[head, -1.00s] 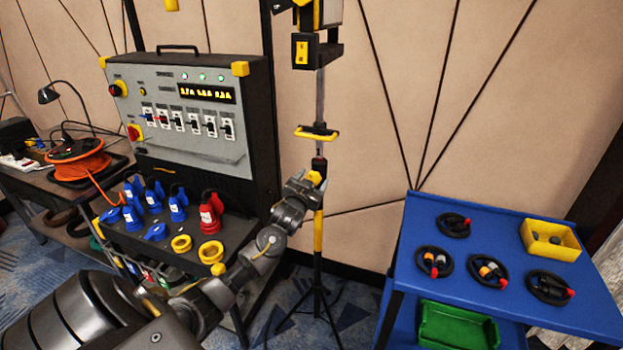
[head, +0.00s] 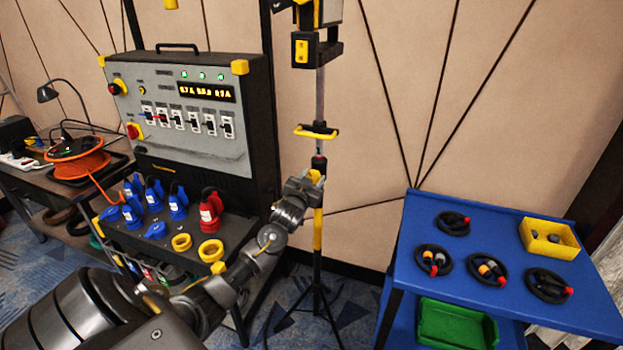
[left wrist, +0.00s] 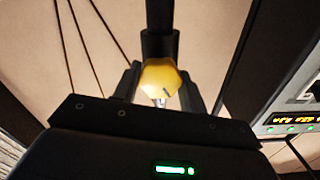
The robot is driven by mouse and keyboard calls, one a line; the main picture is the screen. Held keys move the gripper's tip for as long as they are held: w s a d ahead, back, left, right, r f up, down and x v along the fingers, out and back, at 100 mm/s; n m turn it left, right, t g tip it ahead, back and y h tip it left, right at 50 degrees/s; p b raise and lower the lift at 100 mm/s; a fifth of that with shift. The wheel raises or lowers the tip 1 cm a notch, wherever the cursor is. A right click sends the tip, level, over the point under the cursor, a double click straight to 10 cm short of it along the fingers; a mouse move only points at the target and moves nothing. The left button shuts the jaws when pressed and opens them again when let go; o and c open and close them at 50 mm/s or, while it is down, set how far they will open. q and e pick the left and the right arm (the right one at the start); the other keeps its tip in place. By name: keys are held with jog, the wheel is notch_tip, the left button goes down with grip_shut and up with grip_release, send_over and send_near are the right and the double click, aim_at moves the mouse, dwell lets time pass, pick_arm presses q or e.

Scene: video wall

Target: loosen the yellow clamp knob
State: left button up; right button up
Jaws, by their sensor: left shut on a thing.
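The yellow clamp knob (head: 315,175) sits on the black and yellow tripod stand (head: 318,230), about halfway up, and is partly hidden by my gripper in the head view. In the left wrist view the knob (left wrist: 160,78) shows as a faceted yellow piece with a dark mark, between my two dark fingers. My left gripper (head: 308,181) reaches the stand from the lower left and is shut on the knob. It also shows in the left wrist view (left wrist: 158,88). My right gripper is not in view.
A control panel (head: 190,115) with plugs on its shelf stands left of the stand. A blue cart (head: 480,230) with coiled cables stands at the right. Floor shows between stand and cart.

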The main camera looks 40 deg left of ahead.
pick_arm(q)
jog(key=shift+a+n+p, duration=0.1)
jog(key=shift+n+p, duration=3.05)
jog(key=shift+n, duration=5.65)
jog(key=o, duration=0.9)
jog(key=shift+o, duration=0.4)
jog(key=shift+s, duration=0.1)
